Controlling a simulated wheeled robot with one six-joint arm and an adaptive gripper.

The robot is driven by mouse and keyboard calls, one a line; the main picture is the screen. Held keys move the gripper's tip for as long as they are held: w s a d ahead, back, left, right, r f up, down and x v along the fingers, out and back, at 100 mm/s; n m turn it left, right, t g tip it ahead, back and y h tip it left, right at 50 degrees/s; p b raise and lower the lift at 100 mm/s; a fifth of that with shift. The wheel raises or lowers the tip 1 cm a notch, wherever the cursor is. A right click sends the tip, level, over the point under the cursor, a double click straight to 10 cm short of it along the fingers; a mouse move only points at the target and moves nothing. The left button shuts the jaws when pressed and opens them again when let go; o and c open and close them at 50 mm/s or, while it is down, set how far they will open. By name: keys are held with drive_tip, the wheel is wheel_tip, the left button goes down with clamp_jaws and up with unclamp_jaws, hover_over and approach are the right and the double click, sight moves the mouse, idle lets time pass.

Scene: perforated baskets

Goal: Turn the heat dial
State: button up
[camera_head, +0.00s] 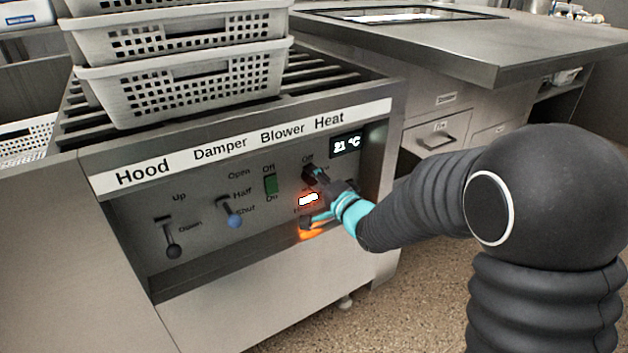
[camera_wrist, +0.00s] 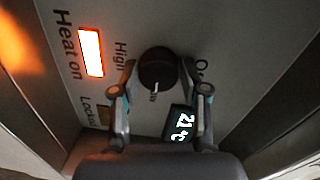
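The heat dial (camera_wrist: 157,70) is a round black knob on the front panel, with a pale pointer mark towards the bottom of the wrist view. My gripper (camera_wrist: 158,66) has one fingertip on each side of the dial, close against it, and looks shut on it. In the head view my gripper (camera_head: 316,188) is at the panel under the "Heat" label and mostly hides the dial. The display (camera_head: 346,145) reads 21 °C. The "Heat on" lamp (camera_wrist: 91,52) glows orange-white; it also shows in the head view (camera_head: 308,199).
The panel also has a hood lever (camera_head: 173,240), a blue-tipped damper lever (camera_head: 233,212) and a green blower switch (camera_head: 271,184). Stacked perforated baskets (camera_head: 190,80) stand on the slatted top. A steel counter (camera_head: 470,50) with drawers is behind on the right.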

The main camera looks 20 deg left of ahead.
drive_tip(key=shift+o, duration=1.2)
drive_tip(key=shift+s, duration=0.1)
drive_tip(key=v, duration=1.1)
drive_tip(key=shift+s+d, duration=0.2)
drive_tip(key=shift+d, duration=0.2)
drive_tip(key=shift+r, duration=0.1)
